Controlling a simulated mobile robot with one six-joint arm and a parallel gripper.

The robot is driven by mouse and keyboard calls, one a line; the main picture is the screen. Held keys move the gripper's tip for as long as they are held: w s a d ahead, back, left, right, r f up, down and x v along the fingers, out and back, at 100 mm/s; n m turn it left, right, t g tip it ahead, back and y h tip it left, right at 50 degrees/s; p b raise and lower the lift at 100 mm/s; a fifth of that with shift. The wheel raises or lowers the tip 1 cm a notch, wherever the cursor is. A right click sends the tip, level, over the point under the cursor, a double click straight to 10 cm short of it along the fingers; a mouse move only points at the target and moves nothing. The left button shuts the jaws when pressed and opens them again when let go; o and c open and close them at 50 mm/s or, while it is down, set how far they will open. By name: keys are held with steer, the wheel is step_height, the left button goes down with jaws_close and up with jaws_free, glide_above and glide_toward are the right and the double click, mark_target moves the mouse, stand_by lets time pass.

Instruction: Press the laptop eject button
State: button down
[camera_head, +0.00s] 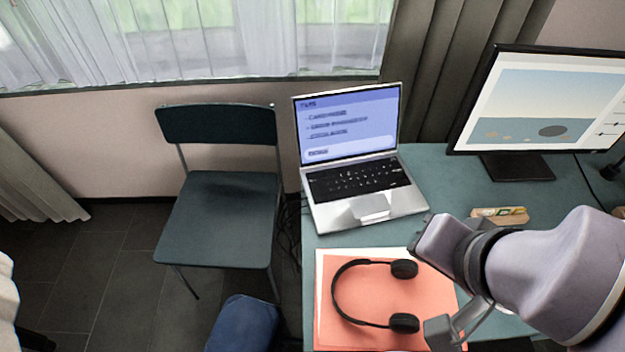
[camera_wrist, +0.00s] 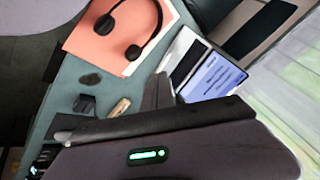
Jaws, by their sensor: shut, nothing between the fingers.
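The silver laptop (camera_head: 340,218) stands open on the desk, its lit screen (camera_head: 349,125) facing me and its black keyboard (camera_head: 358,180) in front of it. In the wrist view the laptop (camera_wrist: 186,50) lies beyond my fingers, its blue screen (camera_wrist: 212,78) toward the right. My gripper (camera_wrist: 158,88) is shut and empty, its fingers pointing toward the laptop area and overlapping its near edge in that view. I cannot make out an eject button.
Black headphones (camera_head: 337,290) lie on orange paper (camera_head: 378,335) in front of the laptop. A monitor (camera_head: 540,100) stands at the back right, with a small wooden holder (camera_head: 487,216) before it. A chair (camera_head: 220,215) stands left of the desk (camera_head: 440,175). Bare desk shows between laptop and monitor.

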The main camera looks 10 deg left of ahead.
steer(key=w+d+r+n+t+h+p, duration=0.1)
steer(key=w+r+n+p, duration=0.15)
steer(key=w, duration=0.55)
steer(key=w+d+r+n+h+p, duration=0.1)
steer(key=w+d+r+n+p, duration=0.15)
steer(key=w, duration=0.55)
steer(key=w+a+f+n+t+p, duration=0.1)
steer(key=w+a+n+p, duration=0.1)
steer(key=w+a+n, duration=0.3)
steer(key=w+a+f+n+t+p, duration=0.1)
steer(key=w+n+p, duration=0.15)
steer(key=w, duration=0.55)
steer(key=n+g+y+p, duration=0.4)
steer(key=n+y+p, duration=0.35)
steer(key=n, duration=0.45)
glide_above(315, 182)
step_height(315, 182, down, 17)
steer(key=shift+s+f, duration=0.1)
steer(key=shift+f, duration=0.1)
steer(key=shift+f, duration=0.1)
step_height(315, 182, down, 9)
steer(key=b, duration=0.7)
steer(key=shift+r, duration=0.2)
